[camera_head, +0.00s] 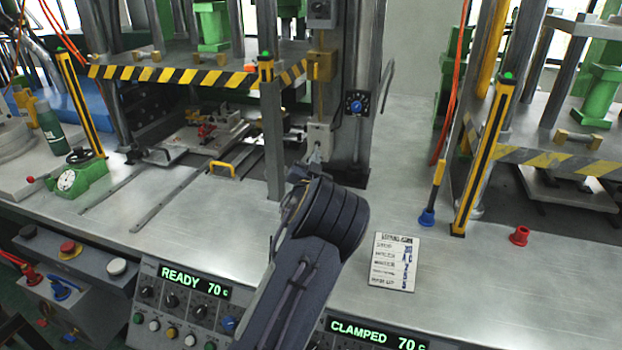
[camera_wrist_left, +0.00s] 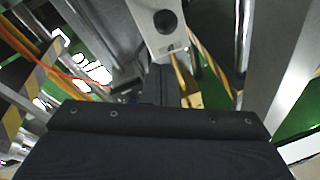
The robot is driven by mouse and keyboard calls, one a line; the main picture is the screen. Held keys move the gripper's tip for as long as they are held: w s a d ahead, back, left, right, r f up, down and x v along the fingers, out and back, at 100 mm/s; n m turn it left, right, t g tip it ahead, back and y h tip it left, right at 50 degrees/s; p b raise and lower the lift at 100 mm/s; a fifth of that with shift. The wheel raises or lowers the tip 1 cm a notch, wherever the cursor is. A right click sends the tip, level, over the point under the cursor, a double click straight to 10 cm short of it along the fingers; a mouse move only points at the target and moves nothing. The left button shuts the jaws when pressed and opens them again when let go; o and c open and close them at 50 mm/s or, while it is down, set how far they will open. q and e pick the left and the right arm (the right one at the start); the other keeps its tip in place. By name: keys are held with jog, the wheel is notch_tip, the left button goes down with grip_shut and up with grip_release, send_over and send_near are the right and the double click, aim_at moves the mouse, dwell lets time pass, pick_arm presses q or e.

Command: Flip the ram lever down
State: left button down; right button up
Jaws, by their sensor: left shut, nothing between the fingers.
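A small grey box (camera_head: 320,134) is mounted on the press column, below a yellow box. A short pale metal piece (camera_head: 315,155) juts from its lower part and looks like the ram lever; its exact position is hard to tell. My left gripper (camera_head: 301,173) is just below it, mostly hidden behind my dark wrist. In the left wrist view, my shut, empty left fingers (camera_wrist_left: 160,84) point at a grey housing (camera_wrist_left: 158,35) with a dark round spot. I cannot tell whether the fingers touch the lever. My right gripper is not in view.
A blue knob box (camera_head: 356,104) is on the column to the right. A striped yellow-black guard (camera_head: 180,76) crosses the press at left. A label card (camera_head: 393,262) lies on the metal bench. Panels read READY (camera_head: 195,282) and CLAMPED (camera_head: 378,336). The bench right of the column is mostly clear.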

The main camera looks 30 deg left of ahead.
pick_arm(q)
jog(key=s+d+f+m+y+b, duration=0.1)
jog(key=s+d+f+m+b, duration=0.15)
jog(key=s+d+b, duration=0.45)
jog(key=w+a, duration=0.7)
jog(key=w, duration=0.1)
jog(key=shift+a+p, duration=0.3)
jog(key=shift+p, duration=0.05)
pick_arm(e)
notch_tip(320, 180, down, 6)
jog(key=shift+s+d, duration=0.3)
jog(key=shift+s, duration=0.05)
pick_arm(q)
jog(key=shift+f, duration=0.1)
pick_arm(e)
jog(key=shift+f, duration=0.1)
